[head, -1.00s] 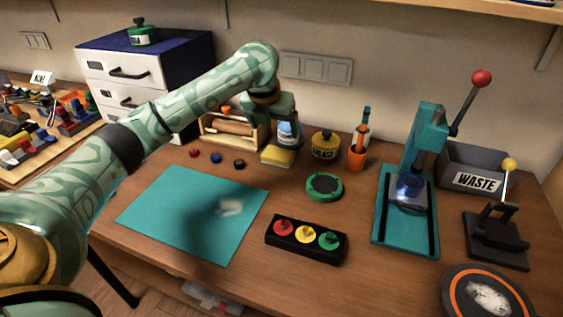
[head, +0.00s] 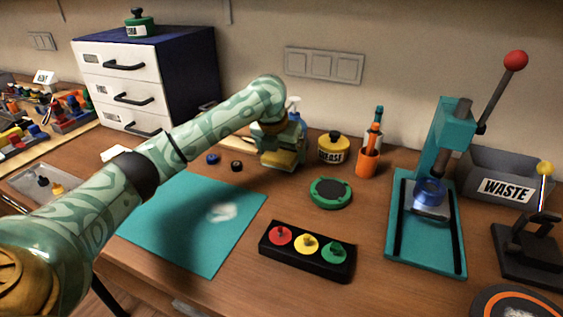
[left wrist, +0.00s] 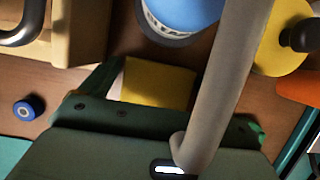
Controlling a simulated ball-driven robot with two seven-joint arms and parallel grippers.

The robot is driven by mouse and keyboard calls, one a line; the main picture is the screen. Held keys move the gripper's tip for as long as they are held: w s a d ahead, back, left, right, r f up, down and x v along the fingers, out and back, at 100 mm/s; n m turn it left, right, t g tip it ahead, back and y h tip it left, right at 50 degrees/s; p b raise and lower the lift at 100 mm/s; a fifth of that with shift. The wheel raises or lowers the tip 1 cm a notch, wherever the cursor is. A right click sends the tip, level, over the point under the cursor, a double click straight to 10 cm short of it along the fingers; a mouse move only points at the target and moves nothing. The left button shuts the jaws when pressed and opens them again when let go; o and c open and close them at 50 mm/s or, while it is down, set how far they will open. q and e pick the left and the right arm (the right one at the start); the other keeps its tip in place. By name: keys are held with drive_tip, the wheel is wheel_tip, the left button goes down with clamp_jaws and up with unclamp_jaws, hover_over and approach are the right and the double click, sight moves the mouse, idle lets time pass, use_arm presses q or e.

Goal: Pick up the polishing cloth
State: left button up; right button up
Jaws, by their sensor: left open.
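A yellow block-like pad (head: 279,157), which seems to be the polishing cloth, lies at the back middle of the bench. It also shows in the left wrist view (left wrist: 158,83), partly hidden behind my gripper. My left gripper (head: 284,152) is open, low at the pad, and covers part of it in the head view. In the left wrist view the pad appears in front of the gripper (left wrist: 160,100). I cannot tell whether the fingers touch it. My right gripper is not in view.
A yellow-lidded jar (head: 333,149), an orange pen cup (head: 368,161) and a spray bottle (head: 294,108) stand close by. A green round pad (head: 331,193), a button box (head: 306,249) and a teal mat (head: 180,225) lie in front. A teal press (head: 425,225) stands right.

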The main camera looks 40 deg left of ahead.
sight(279, 156)
use_arm(q)
drive_tip(key=c, duration=0.8)
drive_tip(key=shift+s+r+p, duration=0.15)
drive_tip(key=shift+r+p, duration=0.25)
drive_tip(key=r+p, duration=0.1)
drive_tip(key=r, duration=0.1)
drive_tip(key=r+p, duration=0.3)
drive_tip(key=r, duration=0.1)
drive_tip(key=shift+s+d+r, duration=0.15)
drive_tip(key=shift+s+r, duration=0.1)
drive_tip(key=shift+s+r+p, duration=0.25)
drive_tip(key=shift+s+p, duration=0.05)
drive_tip(key=shift+p, duration=0.25)
drive_tip(key=shift+s+d+f+p, duration=0.15)
drive_tip(key=shift+s+d+p, duration=0.85)
drive_tip(key=shift+s, duration=2)
drive_tip(key=shift+s+d+f+p, duration=0.1)
drive_tip(key=shift+s+d+p, duration=0.35)
drive_tip(key=shift+s+p, duration=1.8)
drive_tip(key=shift+s+d+f+p, duration=0.15)
drive_tip(key=shift+s+d+p, duration=0.4)
drive_tip(key=shift+s, duration=3.25)
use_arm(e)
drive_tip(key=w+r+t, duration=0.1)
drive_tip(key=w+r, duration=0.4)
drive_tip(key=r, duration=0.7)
